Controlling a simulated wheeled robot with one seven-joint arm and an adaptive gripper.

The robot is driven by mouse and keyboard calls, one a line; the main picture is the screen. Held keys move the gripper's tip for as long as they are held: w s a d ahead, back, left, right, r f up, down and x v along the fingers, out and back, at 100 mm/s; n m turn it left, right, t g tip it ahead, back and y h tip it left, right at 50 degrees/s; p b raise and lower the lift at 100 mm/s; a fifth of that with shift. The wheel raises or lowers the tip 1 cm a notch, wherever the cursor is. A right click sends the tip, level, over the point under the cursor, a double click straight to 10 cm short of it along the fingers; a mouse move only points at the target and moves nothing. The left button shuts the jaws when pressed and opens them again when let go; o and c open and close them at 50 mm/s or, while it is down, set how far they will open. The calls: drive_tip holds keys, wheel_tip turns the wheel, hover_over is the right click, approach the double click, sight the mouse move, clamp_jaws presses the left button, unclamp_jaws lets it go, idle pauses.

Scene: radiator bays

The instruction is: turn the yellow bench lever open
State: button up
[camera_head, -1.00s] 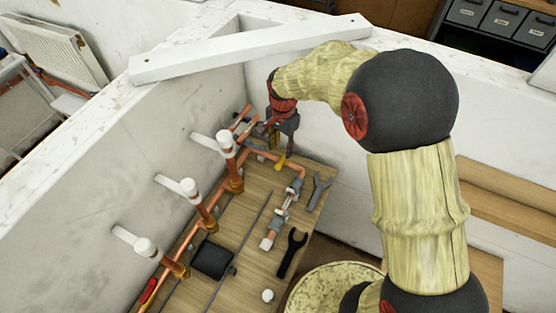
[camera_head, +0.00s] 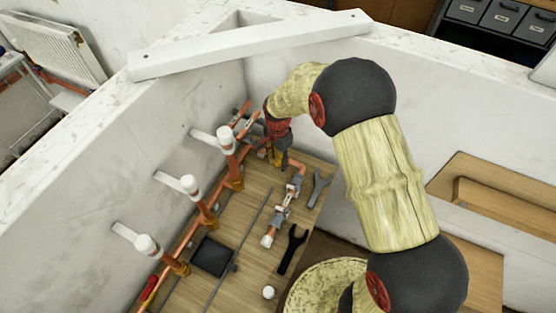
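The yellow lever (camera_head: 277,157) shows only as a small yellow patch on the copper pipework at the back of the wooden bench (camera_head: 232,265). My gripper (camera_head: 283,161) points down right at it, and its dark fingers and red wrist hide most of the lever. I cannot tell whether the fingers touch the lever or whether they are open or shut. The copper pipe (camera_head: 299,180) runs from there toward the front, ending in grey fittings and a white end.
A grey spanner (camera_head: 318,188), a black spanner (camera_head: 291,250), a thin rod, a dark square pad (camera_head: 211,257) and a white round piece (camera_head: 268,292) lie on the bench. White-capped upright pipes (camera_head: 190,188) line the left wall. A white beam (camera_head: 250,46) spans the corner above.

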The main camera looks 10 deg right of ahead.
drive_tip(key=c, duration=0.3)
clamp_jaws()
idle(0.3)
